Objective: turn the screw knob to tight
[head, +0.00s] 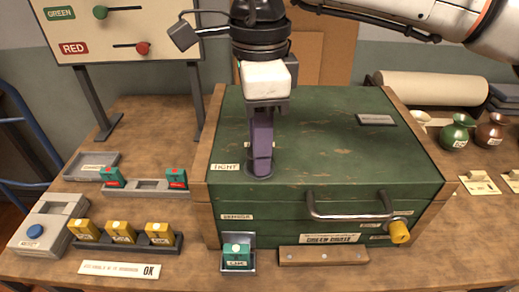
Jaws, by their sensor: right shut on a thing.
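A large green wooden chest (320,125) with worn paint stands on the table, with brown wooden sides. A small "TIGHT" label (225,167) lies on its top near the front left. My right gripper (260,160) points straight down beside this label, just to its right. It is shut on the screw knob (259,175), a dark round piece low on the chest top. The gripper hides most of the knob, so how far it is turned cannot be seen. My left gripper is not in view.
A handle (350,214) and yellow knob (399,232) project from the chest front. A teal block (236,255) sits in a metal holder before it. Yellow blocks (121,232) stand in a rack at left. A sign board (120,30) rises behind.

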